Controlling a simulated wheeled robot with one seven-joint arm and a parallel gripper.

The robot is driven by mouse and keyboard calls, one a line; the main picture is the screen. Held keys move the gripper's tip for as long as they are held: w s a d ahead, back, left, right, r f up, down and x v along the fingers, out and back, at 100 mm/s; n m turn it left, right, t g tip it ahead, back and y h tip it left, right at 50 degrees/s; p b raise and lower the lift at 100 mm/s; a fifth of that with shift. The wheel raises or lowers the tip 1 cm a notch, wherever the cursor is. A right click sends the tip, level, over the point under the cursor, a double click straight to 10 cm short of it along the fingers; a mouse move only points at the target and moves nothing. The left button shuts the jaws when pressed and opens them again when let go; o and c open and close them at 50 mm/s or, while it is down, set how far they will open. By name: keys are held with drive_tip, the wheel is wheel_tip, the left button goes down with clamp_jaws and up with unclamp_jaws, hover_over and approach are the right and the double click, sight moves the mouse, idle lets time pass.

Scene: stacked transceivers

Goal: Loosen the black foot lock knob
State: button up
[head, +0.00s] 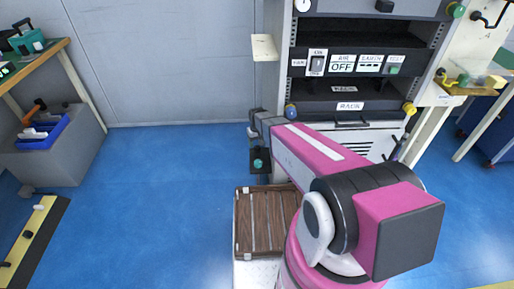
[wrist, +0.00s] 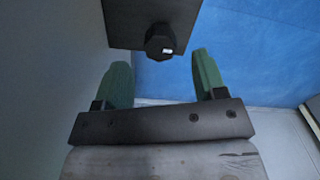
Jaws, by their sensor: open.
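The black knob (wrist: 158,42) is in the upper middle of the wrist view, with a small white mark on its face. It sits at the lower edge of a dark plate (wrist: 130,18). My gripper (wrist: 161,62) is open and empty, its two green fingers apart. The knob lies just beyond the fingertips, roughly between them in the picture; contact is not visible. In the head view my pink arm reaches to the left side of the rack (head: 345,105). I cannot make out the knob there.
A slatted wooden crate (head: 256,222) stands below my arm. A wooden bench (head: 45,58) and a grey box with a blue bin (head: 44,134) are at the left. The blue floor (head: 160,190) between is clear. A grey wall (head: 165,60) stands behind.

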sight(257, 148)
wheel_tip(257, 148, up, 6)
drive_tip(key=shift+f, duration=0.15)
drive_tip(key=shift+s, duration=0.15)
idle(0.3)
